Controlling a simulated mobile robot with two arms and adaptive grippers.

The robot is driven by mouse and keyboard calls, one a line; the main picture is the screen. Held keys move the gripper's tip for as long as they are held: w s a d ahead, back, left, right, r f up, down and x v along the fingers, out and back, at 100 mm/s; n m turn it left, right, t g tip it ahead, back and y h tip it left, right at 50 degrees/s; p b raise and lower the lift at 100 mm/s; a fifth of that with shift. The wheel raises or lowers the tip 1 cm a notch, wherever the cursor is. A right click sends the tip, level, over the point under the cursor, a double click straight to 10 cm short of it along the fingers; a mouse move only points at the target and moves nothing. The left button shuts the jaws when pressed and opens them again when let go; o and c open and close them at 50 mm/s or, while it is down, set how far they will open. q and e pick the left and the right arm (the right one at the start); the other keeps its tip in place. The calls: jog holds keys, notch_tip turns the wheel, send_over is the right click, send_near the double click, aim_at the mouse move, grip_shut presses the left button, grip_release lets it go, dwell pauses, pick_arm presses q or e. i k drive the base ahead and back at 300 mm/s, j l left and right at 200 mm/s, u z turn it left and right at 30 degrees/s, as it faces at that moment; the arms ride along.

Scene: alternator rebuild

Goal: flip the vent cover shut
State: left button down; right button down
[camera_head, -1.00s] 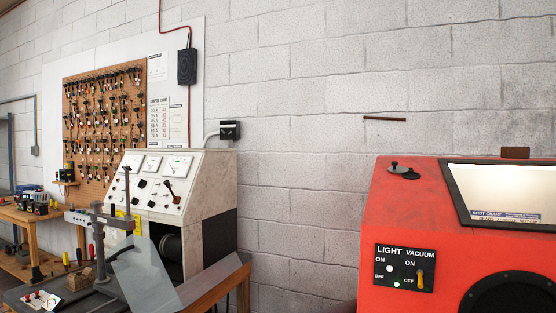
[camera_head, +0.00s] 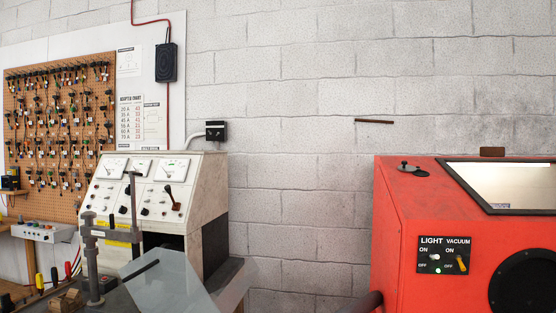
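A red cabinet (camera_head: 402,215) stands at the right. On its top, near the left corner, is a small dark round fitting with a knob-like piece, which I take for the vent cover (camera_head: 405,165). A dark round patch lies just to its right, and it looks like an opening beside the cover rather than under it. The fitting is small, so its exact tilt is hard to tell. Neither of my grippers is in view.
The cabinet has a switch panel (camera_head: 444,255), a window (camera_head: 505,178) and a dark round port (camera_head: 528,283). A white test bench (camera_head: 205,180) with gauges stands left, behind a clear shield (camera_head: 165,285). A pegboard (camera_head: 60,150) hangs at far left. Bare block wall lies between bench and cabinet.

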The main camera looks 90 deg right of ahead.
aim_at(405, 168)
jog(key=i+l+z, duration=0.1)
jog(key=z, duration=0.35)
jog(key=i+z, duration=0.4)
jog(key=i+j+z, duration=0.1)
jog(key=z, duration=0.35)
jog(key=i+j+z, duration=0.1)
jog(key=i+z, duration=0.15)
jog(key=z, duration=0.15)
jog(key=i+z, duration=0.3)
jog(key=z, duration=0.15)
jog(key=i+z, duration=0.3)
jog(key=z, duration=0.15)
jog(key=i+j+z, duration=0.15)
jog(key=z, duration=0.3)
jog(key=i, duration=0.15)
